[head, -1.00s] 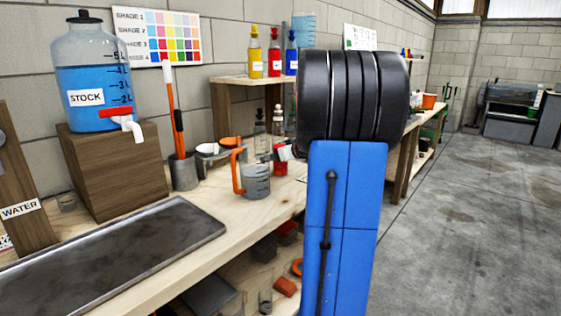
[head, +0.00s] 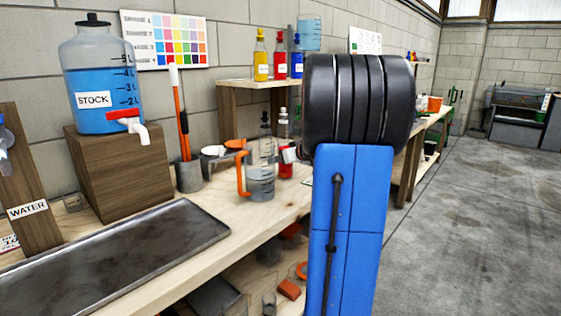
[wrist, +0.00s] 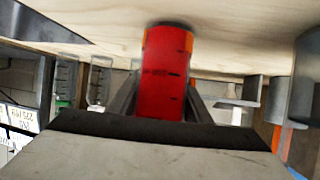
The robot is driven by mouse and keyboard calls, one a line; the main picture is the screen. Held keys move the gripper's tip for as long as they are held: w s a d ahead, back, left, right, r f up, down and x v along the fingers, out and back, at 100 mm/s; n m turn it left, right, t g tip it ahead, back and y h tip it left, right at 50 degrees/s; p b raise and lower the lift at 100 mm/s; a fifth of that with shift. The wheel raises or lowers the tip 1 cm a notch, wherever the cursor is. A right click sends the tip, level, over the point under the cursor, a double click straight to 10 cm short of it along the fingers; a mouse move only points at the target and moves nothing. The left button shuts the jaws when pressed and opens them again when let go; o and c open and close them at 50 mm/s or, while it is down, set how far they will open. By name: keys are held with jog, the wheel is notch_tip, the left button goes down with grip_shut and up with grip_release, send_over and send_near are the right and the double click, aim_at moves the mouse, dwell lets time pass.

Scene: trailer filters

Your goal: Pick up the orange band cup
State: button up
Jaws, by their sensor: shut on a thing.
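The orange band cup (wrist: 165,75) is red with dark marks and an orange band at its end near the bench top in the wrist view. It stands between the two fingers of my gripper (wrist: 163,98), which is shut on it. In the head view a red part of the cup (head: 286,165) shows behind the clear jug, beside my gripper (head: 290,153). My arm hides much of that area. I cannot tell whether the cup is clear of the bench.
A clear jug (head: 260,182) with an orange handle stands just left of the cup. A grey metal tray (head: 120,255) lies at the front left of the wooden bench. A stock tank (head: 105,95) and a shelf with colored bottles (head: 262,63) stand behind. The floor at right is open.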

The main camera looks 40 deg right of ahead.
notch_tip(320, 180, up, 10)
jog(key=shift+f, duration=0.25)
dwell(0.9)
jog(key=shift+r, duration=0.1)
